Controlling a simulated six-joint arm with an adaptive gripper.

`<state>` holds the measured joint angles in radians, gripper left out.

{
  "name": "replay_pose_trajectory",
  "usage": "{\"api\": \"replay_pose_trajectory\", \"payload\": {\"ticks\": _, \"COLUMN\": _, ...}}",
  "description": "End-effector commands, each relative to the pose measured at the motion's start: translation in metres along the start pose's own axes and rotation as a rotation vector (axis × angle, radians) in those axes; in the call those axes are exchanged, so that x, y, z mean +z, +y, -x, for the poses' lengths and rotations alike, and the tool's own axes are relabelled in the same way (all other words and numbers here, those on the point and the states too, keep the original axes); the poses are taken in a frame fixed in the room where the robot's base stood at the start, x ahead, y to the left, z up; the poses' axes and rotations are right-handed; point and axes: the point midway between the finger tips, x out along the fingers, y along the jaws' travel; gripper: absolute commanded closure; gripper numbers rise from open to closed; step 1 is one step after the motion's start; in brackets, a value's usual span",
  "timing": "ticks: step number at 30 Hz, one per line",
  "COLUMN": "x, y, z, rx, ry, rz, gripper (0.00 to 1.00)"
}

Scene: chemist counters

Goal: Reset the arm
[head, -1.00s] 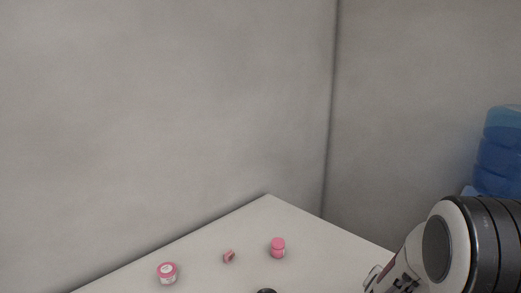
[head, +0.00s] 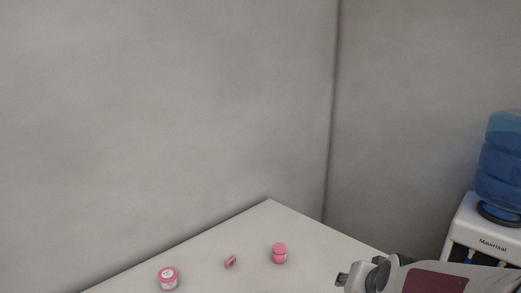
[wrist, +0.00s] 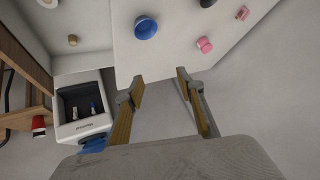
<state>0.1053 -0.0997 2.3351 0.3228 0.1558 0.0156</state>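My gripper (wrist: 161,84) is open and empty in the wrist view, its two fingers spread apart over the floor just off the edge of the white counter (wrist: 172,52). In the head view my gripper (head: 343,279) shows at the lower right, beside the counter's right edge. A pink jar (wrist: 204,45) and a blue round thing (wrist: 145,27) lie beyond the fingers, with nothing touching them. In the head view the pink jar (head: 279,253) stands on the counter.
A small pink piece (head: 231,261) and a pink-lidded jar (head: 168,278) also sit on the counter. A water dispenser (head: 483,228) with a blue bottle (head: 500,165) stands at right. In the wrist view, a wooden frame (wrist: 22,75) and a red cup (wrist: 38,123) are at left.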

Motion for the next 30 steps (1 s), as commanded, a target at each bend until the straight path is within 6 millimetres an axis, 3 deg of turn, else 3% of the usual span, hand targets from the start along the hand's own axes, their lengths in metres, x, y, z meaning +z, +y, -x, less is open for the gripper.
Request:
{"api": "replay_pose_trajectory", "payload": {"ticks": 14, "x": 0.056, "y": -0.012, "z": 0.086, "rx": -0.035, "ry": -0.113, "rz": 0.175, "gripper": 0.62}}
{"api": "replay_pose_trajectory", "payload": {"ticks": 30, "x": 0.130, "y": 0.015, "z": 0.169, "rx": 0.001, "ry": -0.229, "rz": 0.358, "gripper": 0.62}}
